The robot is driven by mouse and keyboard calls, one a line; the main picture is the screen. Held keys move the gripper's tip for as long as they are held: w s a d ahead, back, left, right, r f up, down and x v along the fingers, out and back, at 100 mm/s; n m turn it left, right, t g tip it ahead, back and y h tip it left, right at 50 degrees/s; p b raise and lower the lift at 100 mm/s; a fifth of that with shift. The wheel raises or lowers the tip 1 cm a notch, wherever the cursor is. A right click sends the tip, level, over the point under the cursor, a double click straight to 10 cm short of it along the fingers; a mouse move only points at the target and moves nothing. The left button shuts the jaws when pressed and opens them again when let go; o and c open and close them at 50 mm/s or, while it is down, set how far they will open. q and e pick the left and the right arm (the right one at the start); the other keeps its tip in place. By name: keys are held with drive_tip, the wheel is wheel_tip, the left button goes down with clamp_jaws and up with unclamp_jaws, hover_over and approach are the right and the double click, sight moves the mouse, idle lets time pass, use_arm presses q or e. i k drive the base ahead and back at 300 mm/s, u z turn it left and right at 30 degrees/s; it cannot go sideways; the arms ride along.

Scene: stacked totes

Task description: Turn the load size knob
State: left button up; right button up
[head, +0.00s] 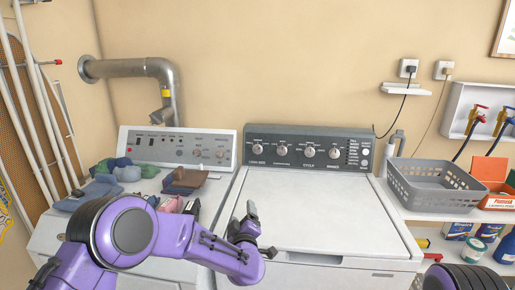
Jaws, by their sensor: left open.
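The load size knob (257,150) is the leftmost of several silver round knobs on the dark grey control panel (364,143) of the right-hand machine. The lettering below it seems to read load size, though it is small. My left arm is purple and reaches in from the bottom left. Its dark left gripper (250,212) is open above the front left part of the white lid (320,205), in front of and below the knob, apart from it. The fingers are seen partly edge-on. My right gripper is out of view.
A second white machine (180,147) stands at left, with folded clothes (125,170) on top. A grey basket (436,185) and an orange box (492,180) sit on the shelf at right. The lid between gripper and panel is clear.

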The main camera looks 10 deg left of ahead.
sight(256, 149)
drive_tip(key=i, duration=1.25)
